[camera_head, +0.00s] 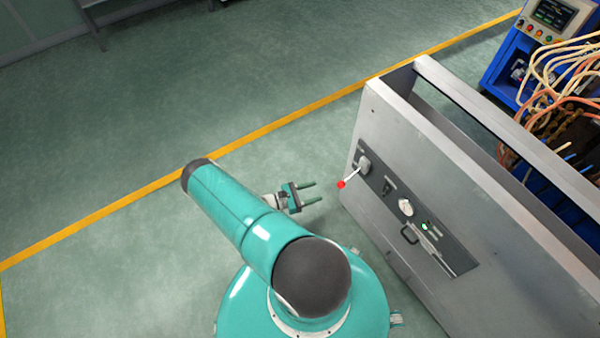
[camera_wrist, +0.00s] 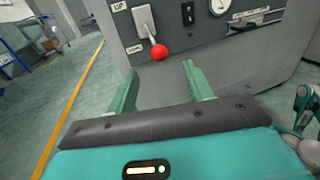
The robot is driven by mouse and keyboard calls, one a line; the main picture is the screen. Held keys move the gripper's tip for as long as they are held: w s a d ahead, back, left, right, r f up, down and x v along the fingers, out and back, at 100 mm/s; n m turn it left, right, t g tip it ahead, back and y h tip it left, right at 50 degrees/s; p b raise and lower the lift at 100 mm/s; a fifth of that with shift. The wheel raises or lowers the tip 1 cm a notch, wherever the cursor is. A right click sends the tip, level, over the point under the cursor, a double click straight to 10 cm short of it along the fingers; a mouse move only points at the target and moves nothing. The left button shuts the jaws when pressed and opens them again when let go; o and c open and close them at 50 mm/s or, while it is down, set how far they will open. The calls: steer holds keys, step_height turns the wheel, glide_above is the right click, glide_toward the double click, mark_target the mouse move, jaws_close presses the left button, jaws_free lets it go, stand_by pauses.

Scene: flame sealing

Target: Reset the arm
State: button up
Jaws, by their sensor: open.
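My gripper (camera_head: 311,194) is open and empty, its two green fingers apart. In the head view it is left of the grey machine cabinet (camera_head: 440,185), pointing toward it with a gap between. The wrist view shows the spread fingers (camera_wrist: 160,82) below a lever with a red ball knob (camera_wrist: 159,52) on the cabinet's panel. The red knob also shows in the head view (camera_head: 341,184), at the end of a light lever, a little right of my fingertips. Nothing is between the fingers. My teal arm hides part of the floor.
The panel also carries a black switch (camera_wrist: 188,13), a round gauge (camera_wrist: 220,5) and a black handle (camera_head: 410,234). A blue machine with cables (camera_head: 507,60) stands behind the cabinet. The green floor (camera_head: 150,120) is open at left, crossed by a yellow line (camera_head: 125,202).

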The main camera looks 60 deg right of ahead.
steer(key=w+a+r+m+t+y, duration=0.1)
steer(key=w+a+r+m+y, duration=0.15)
steer(key=w+r, duration=0.4)
steer(key=w+a+r+m+y, duration=0.2)
steer(key=w+a+r+m, duration=0.1)
steer(key=w+r, duration=0.4)
steer(key=w+a+r+m+t+y, duration=0.1)
steer(key=w+a+r+t+y, duration=0.1)
steer(key=a+r, duration=0.5)
steer(key=w+a+r+m+t+y, duration=0.1)
steer(key=w+a+r+t+y, duration=0.1)
steer(key=r, duration=0.9)
steer(key=w+a+r+m+t+y, duration=0.1)
steer(key=w+a+r+m+t, duration=0.1)
steer(key=a+r, duration=0.5)
steer(key=s+a+r+t+y, duration=0.2)
steer(key=s+a+r+t, duration=0.3)
steer(key=r, duration=0.6)
steer(key=s+a+r+t+y, duration=0.2)
steer(key=s+a+r+t, duration=0.3)
steer(key=s+a+r, duration=0.4)
steer(key=shift+a+r+m, duration=0.45)
steer(key=shift+a+r, duration=0.25)
steer(key=shift+r, duration=0.25)
steer(key=shift+y, duration=0.25)
steer(key=c, duration=0.3)
steer(key=shift+d, duration=0.1)
steer(key=shift+c, duration=0.2)
